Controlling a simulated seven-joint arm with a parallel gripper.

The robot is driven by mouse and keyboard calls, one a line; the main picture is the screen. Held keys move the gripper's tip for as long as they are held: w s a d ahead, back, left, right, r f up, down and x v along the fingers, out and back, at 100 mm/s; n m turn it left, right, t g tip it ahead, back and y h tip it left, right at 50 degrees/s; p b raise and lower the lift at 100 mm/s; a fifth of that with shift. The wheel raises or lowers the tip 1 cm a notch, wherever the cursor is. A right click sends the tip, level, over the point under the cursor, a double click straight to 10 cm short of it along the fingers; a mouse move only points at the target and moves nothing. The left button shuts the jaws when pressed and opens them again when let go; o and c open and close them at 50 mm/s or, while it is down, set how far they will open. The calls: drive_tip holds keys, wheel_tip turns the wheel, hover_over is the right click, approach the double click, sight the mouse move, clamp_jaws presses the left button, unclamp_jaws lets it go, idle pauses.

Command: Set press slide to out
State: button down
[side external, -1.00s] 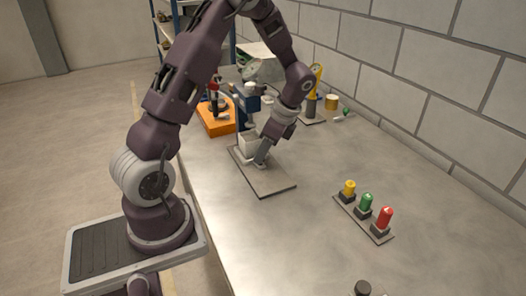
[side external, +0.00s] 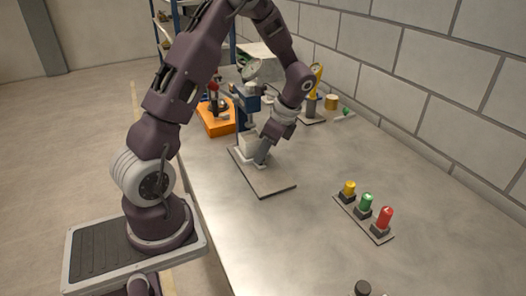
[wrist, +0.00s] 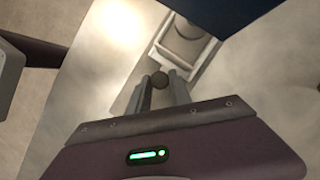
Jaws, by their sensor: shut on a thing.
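The press is a blue and pale grey stand with a round gauge (side external: 251,69), on a grey base plate (side external: 272,182) on the table. The press slide (wrist: 186,47) is a pale tray-like piece with a dark round knob (wrist: 159,79) on its near end. In the wrist view, my gripper (wrist: 160,84) is shut on the knob, one finger on each side. In the side external view my gripper (side external: 262,158) is low in front of the press and partly hides it and the slide. The press's dark blue head (wrist: 250,25) covers the wrist view's upper right.
An orange fixture (side external: 217,121) stands behind the press at left. Yellow, green and red lamps (side external: 366,203) sit on a plate at right. The table in front of the base plate is clear.

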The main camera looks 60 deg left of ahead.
drive_tip(key=shift+w, duration=0.1)
idle(0.5)
drive_tip(key=d, duration=1.1)
drive_tip(key=shift+d, duration=0.3)
drive_tip(key=c, duration=1.5)
unclamp_jaws()
drive_tip(key=shift+d, duration=0.1)
drive_tip(key=shift+o, duration=0.2)
drive_tip(key=shift+r, duration=0.1)
drive_tip(key=s+d+r+n+t+h, duration=0.1)
drive_tip(key=s+d+r+n+t, duration=0.1)
drive_tip(key=r, duration=0.6)
drive_tip(key=s+d+r+n+t, duration=0.2)
drive_tip(key=s+d+r, duration=0.1)
drive_tip(key=r, duration=0.5)
drive_tip(key=s+d+r+n+t+h, duration=0.2)
drive_tip(key=s+d+n+t, duration=0.2)
drive_tip(key=s, duration=0.6)
drive_tip(key=shift+r+n+t, duration=0.4)
drive_tip(key=shift+n, duration=0.1)
